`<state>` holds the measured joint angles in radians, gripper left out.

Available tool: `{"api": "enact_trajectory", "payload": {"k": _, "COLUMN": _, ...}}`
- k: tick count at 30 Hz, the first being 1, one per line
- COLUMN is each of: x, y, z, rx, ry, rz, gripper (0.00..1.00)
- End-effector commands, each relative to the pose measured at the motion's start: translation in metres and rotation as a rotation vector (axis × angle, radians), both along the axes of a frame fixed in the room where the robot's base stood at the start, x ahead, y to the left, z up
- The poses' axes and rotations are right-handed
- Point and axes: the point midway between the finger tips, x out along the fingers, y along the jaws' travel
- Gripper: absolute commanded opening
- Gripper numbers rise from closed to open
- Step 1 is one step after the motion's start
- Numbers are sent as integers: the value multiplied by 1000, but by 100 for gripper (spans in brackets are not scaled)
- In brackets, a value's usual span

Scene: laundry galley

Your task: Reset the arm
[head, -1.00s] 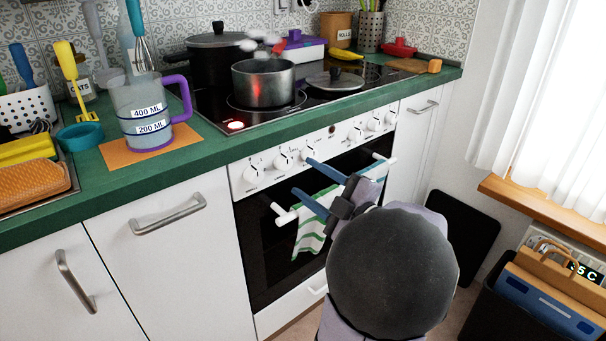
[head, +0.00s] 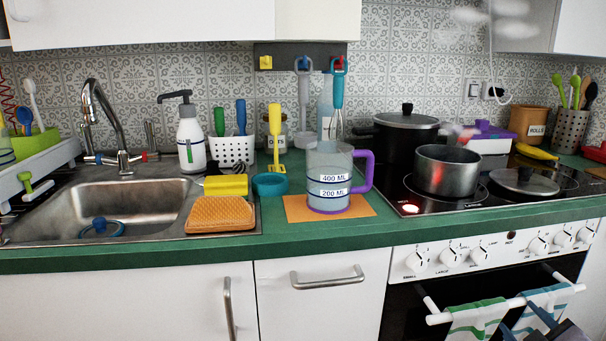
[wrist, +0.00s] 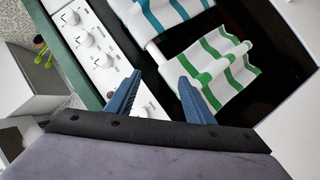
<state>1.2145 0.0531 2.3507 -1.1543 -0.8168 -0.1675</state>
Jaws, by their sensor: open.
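My gripper (wrist: 159,82) shows in the wrist view with its two blue fingers apart and nothing between them. A green-striped towel (wrist: 222,68) and a blue-striped towel (wrist: 172,12) hang just beyond the fingers in the wrist view. I cannot tell whether the fingers touch the towels. The white oven rail (head: 500,307) holds both towels.
A steaming pot (head: 446,172) stands on the hob, with a red light (head: 410,208) glowing near it. A measuring jug (head: 330,180) stands on an orange mat (head: 298,209) on the green counter. The sink (head: 125,200) is at left. Oven knobs (wrist: 100,58) lie close to my gripper.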

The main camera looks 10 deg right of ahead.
Motion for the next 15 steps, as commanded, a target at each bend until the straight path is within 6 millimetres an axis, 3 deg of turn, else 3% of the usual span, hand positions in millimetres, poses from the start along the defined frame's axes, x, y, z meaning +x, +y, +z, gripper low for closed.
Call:
{"api": "enact_trajectory", "payload": {"k": 3, "x": -39, "y": -34, "z": -35, "rx": 113, "ry": 93, "rz": -240, "gripper": 48}}
{"api": "enact_trajectory", "payload": {"k": 8, "x": -106, "y": -52, "z": -88, "rx": 314, "ry": 214, "rz": -569, "gripper": 48}}
{"api": "enact_trajectory", "payload": {"k": 11, "x": -151, "y": -42, "z": -119, "rx": 459, "ry": 288, "rz": -766, "gripper": 48}}
{"api": "enact_trajectory", "payload": {"k": 15, "x": -196, "y": 4, "z": -156, "rx": 687, "ry": 400, "rz": -996, "gripper": 48}}
